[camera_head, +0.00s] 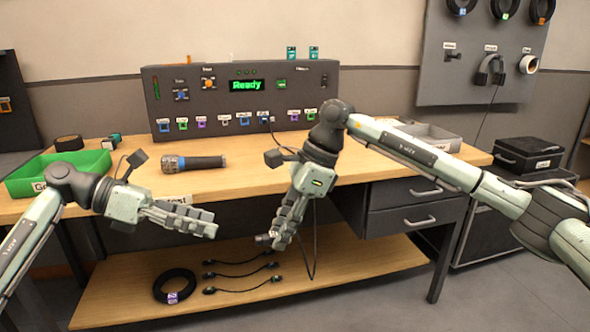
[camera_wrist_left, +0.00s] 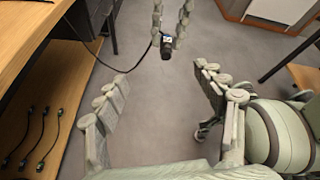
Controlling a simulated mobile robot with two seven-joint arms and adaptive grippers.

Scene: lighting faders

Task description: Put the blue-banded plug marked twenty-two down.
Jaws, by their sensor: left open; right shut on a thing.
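The plug (camera_head: 263,239) is dark and small in the head view, in the tips of my right gripper (camera_head: 275,238). My right gripper is shut on it, in front of the workbench and above the lower shelf's height. In the left wrist view the plug (camera_wrist_left: 166,46) hangs below the right gripper's fingers, with a blue-and-white band; its number is too small to read. A black cable (camera_wrist_left: 110,68) runs from it. My left gripper (camera_head: 203,222) is open and empty to the left of the plug; its spread fingers show in the left wrist view (camera_wrist_left: 162,82).
A grey panel (camera_head: 225,98) with a green "Ready" display and a row of coloured sockets stands on the bench (camera_head: 345,165). A flashlight (camera_head: 190,162) and green tray (camera_head: 100,160) lie there. The lower shelf (camera_head: 350,265) holds a coiled cable (camera_head: 174,286) and several short cables (camera_head: 240,275).

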